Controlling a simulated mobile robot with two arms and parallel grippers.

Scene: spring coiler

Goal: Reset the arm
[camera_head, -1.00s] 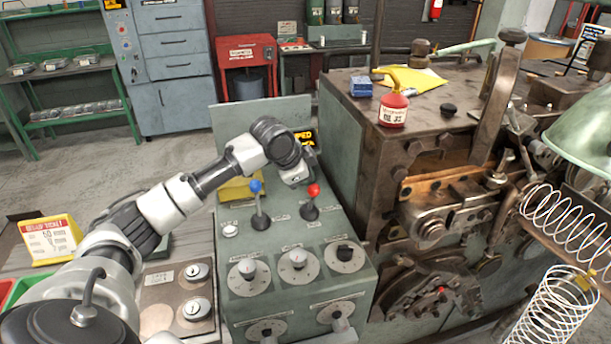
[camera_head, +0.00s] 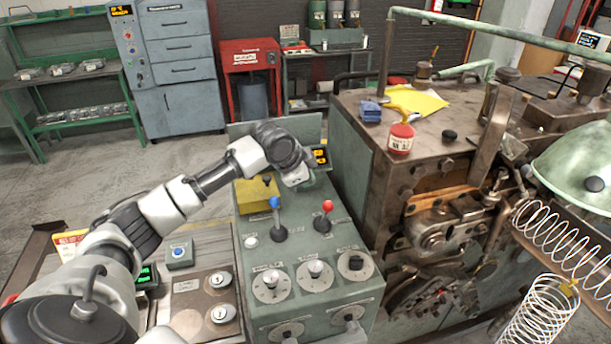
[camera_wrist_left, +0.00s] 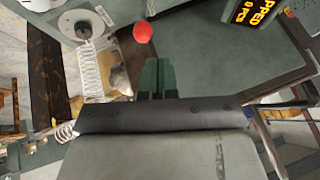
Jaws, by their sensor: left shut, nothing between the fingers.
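My left arm reaches in from the left in the head view, and its gripper end (camera_head: 298,178) hangs over the back of the green control console (camera_head: 250,262). The fingers (camera_wrist_left: 157,75) show closed together and empty in the left wrist view. In front of the gripper stand a blue-knobbed lever (camera_head: 275,203) and a red-knobbed lever (camera_head: 327,207). The red knob (camera_wrist_left: 142,32) also shows just beyond the fingers in the left wrist view, with no visible contact. My right gripper is not in view.
The coiling machine (camera_head: 361,160) stands right of the console, with a red bottle (camera_head: 401,140) and yellow sheet (camera_head: 420,101) on top. A lit display (camera_head: 320,155) is close to the gripper. Wire springs (camera_head: 545,310) and a green lamp shade (camera_head: 575,165) are at right.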

